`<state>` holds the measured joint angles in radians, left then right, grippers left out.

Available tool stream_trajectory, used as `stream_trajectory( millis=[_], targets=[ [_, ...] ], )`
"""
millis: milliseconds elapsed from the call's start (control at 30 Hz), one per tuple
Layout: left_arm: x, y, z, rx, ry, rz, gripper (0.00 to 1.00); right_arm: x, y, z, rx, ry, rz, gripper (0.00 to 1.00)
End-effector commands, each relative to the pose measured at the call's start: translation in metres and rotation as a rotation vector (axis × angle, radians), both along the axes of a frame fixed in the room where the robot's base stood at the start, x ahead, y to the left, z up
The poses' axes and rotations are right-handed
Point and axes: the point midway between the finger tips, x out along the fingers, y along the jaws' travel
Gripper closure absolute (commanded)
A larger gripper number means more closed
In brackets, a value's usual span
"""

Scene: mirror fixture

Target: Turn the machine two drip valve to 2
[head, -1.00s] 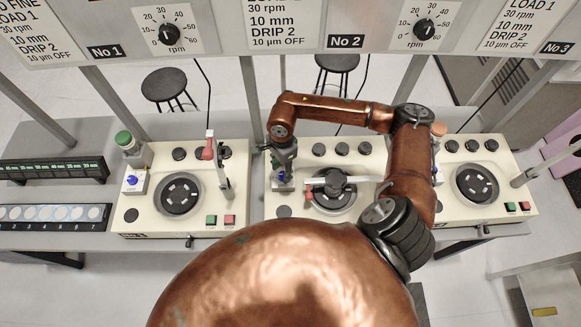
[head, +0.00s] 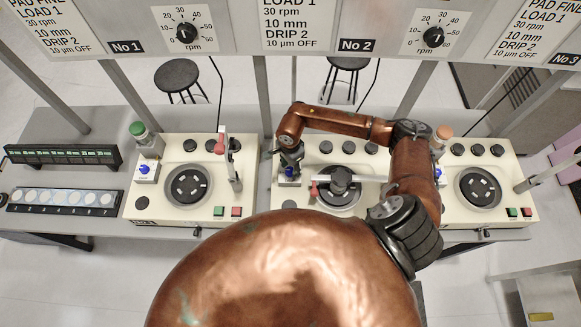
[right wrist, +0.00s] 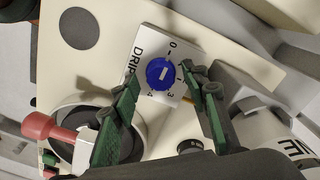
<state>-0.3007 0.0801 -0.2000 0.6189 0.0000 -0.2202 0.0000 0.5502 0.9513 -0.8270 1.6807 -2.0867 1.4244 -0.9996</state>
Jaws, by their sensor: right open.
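The machine two drip valve is a blue round knob (right wrist: 160,74) on a white plate marked DRIP with numbers around it. It has a short white mark on top; I cannot tell exactly which number it points at. In the head view the knob (head: 290,176) sits at the left end of the middle machine (head: 281,199). My right gripper (head: 290,160) is over it, pointing down. In the right wrist view the open green fingers (right wrist: 162,76) lie on either side of the knob; contact is not clear. My left gripper is not in view.
A red-tipped arm (right wrist: 40,127) and round pad lie beside the valve on the same machine. A grey post stands close behind the gripper. Machine one (head: 150,205) is left with a green-capped bottle (head: 138,130); machine three (head: 512,190) is right.

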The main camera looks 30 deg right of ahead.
Motion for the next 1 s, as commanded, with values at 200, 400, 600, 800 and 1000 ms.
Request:
stream_trajectory(
  millis=[200, 400, 600, 800, 1000],
  targets=[
    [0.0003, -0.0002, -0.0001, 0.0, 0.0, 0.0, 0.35, 0.0002, 0.0002, 0.0003, 0.0, 0.0, 0.0, 0.69],
    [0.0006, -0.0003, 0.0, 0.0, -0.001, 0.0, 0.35, 0.0001, 0.0002, 0.0004, 0.0, 0.0, 0.0, 0.83],
    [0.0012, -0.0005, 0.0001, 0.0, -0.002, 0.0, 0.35, -0.0001, 0.0002, 0.0004, 0.0, 0.0, 0.0, 0.96],
    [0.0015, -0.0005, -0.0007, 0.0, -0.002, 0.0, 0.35, -0.0002, 0.0001, 0.0002, 0.0, 0.001, -0.005, 1.0],
    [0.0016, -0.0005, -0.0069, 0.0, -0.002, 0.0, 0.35, -0.0002, -0.0002, -0.001, -0.001, 0.001, -0.053, 1.0]
  ],
)
